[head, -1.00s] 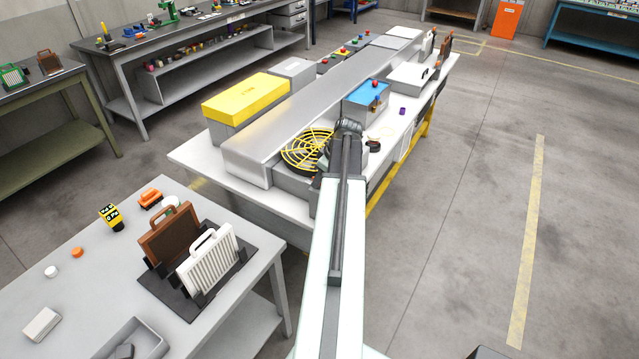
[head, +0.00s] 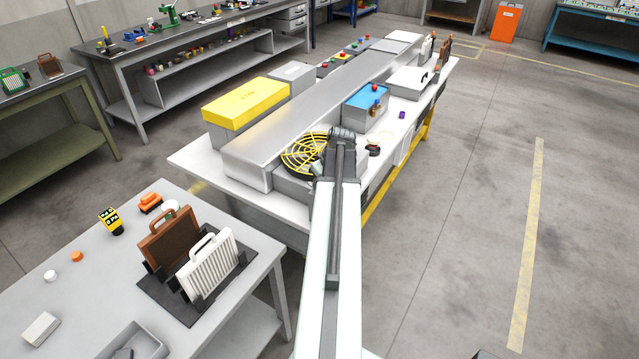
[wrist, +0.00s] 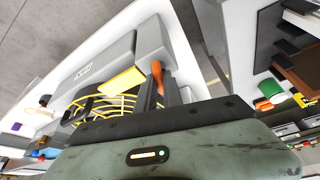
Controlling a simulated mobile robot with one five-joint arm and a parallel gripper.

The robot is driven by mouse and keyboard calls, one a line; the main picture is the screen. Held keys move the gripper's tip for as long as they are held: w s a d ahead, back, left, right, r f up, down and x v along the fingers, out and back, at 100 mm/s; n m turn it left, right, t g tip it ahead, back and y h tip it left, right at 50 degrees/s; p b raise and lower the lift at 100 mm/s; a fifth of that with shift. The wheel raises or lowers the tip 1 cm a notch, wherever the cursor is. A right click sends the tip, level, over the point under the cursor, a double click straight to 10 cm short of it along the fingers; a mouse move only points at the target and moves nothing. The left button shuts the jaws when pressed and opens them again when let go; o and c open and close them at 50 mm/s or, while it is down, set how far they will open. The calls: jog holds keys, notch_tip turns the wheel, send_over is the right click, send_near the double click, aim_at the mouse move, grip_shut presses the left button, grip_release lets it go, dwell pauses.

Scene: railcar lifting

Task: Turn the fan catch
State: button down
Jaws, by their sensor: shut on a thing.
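My gripper (wrist: 161,88) is shut on an orange catch (wrist: 157,72), whose top shows between and beyond the two dark fingers. The catch's lower part is hidden by the fingers. A grey block and a yellow plate (wrist: 123,79) lie close beside it. In the head view my arm's end covers the catch and the right side of the fan.
A yellow box (head: 245,103) stands behind the grey unit. A blue-topped box (head: 368,96) stands farther along the bench. A nearer table (head: 110,285) holds brown and white panels in a black rack. The floor at right is clear.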

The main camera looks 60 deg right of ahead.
jog(key=m+h, duration=0.1)
jog(key=m, duration=0.2)
jog(key=m+g+h, duration=0.1)
jog(key=m, duration=0.3)
jog(key=shift+w+a+g, duration=0.15)
jog(key=shift+a+g, duration=0.05)
jog(key=shift+g, duration=0.1)
jog(key=m+g, duration=0.1)
jog(key=m, duration=0.3)
jog(key=shift+w+h, duration=0.1)
jog(key=shift+h, duration=0.3)
jog(key=shift+m+g, duration=0.8)
jog(key=shift+m, duration=0.8)
jog(key=c, duration=1.5)
grip_release()
jog(key=p+v, duration=0.7)
jog(key=v, duration=0.1)
jog(key=shift+a+f, duration=0.1)
jog(key=shift+w, duration=0.1)
